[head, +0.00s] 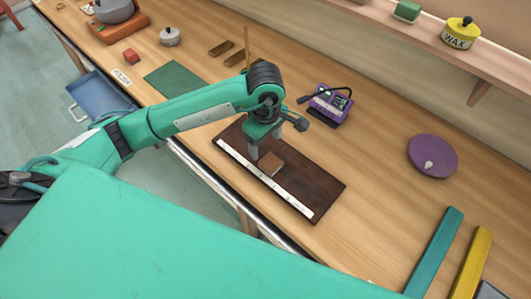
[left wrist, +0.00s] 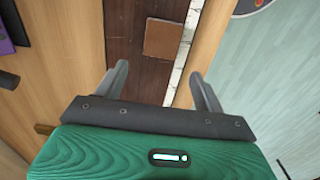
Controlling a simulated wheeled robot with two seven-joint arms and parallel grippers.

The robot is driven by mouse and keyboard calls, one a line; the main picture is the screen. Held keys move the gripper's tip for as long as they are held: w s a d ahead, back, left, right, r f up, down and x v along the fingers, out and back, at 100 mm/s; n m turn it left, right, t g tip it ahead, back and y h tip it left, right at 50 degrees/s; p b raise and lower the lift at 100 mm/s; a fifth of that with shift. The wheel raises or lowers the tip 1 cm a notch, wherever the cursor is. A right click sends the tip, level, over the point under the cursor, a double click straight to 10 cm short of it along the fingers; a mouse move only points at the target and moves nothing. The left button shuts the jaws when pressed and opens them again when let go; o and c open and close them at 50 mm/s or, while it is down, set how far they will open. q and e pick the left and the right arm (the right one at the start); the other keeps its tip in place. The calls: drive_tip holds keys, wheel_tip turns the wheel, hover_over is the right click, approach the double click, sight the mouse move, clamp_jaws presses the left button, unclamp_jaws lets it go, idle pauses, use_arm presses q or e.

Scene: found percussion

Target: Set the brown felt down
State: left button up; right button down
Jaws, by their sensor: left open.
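The brown felt (head: 271,163), a small flat square, lies on the dark wooden board (head: 313,182), beside the white strip along its near edge. In the left wrist view the felt (left wrist: 163,38) lies flat, ahead of the fingertips and touching or nearly touching the white strip (left wrist: 187,45). My left gripper (head: 264,147) is over the board next to the felt, pointing down. Its two fingers stand wide apart in the left wrist view (left wrist: 160,72), with nothing between them. My right gripper is not in view.
A purple device (head: 328,105) with a dark arm stands behind the board. A purple disc (head: 432,156) lies to the right, and teal (head: 435,252) and yellow (head: 472,263) bars at front right. A green mat (head: 175,82) lies left. The bench between board and disc is clear.

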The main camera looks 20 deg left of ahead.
use_arm(q)
drive_tip(key=shift+r+b, duration=0.6)
drive_tip(key=shift+r, duration=2.15)
drive_tip(key=shift+f, duration=0.1)
